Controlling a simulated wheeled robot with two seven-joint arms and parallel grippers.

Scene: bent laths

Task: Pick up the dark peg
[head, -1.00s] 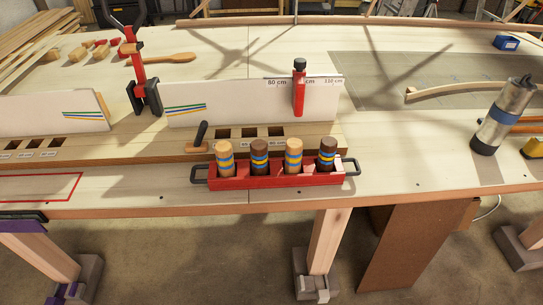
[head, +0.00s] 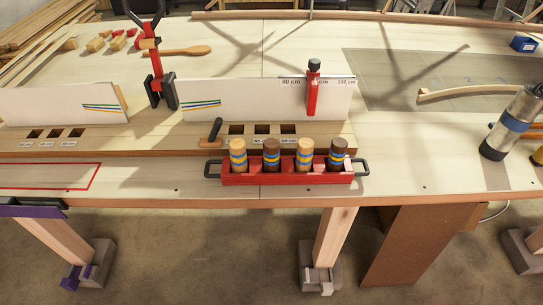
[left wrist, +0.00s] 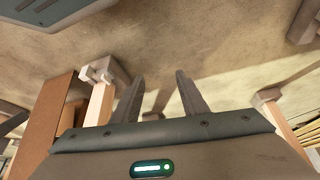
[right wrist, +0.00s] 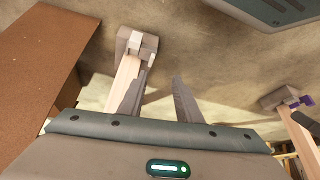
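Two dark brown pegs stand upright in a red tray (head: 290,179) in the head view, one second from the left (head: 272,147) and one at the right end (head: 337,149). Both carry blue and yellow bands. Two light wooden pegs with similar bands, one at the left end (head: 238,148) and one third from left (head: 305,148), stand in the same tray. My left gripper (left wrist: 160,78) is open and empty in the left wrist view. My right gripper (right wrist: 161,77) is open and empty in the right wrist view. Neither gripper shows in the head view; both wrist views show floor and trestle legs.
Behind the tray is a wooden block with square holes (head: 262,129) and a dark-handled tool (head: 212,131). A white board (head: 255,103) with a red clamp (head: 312,92) stands behind it. The bench's front edge lies just before the tray.

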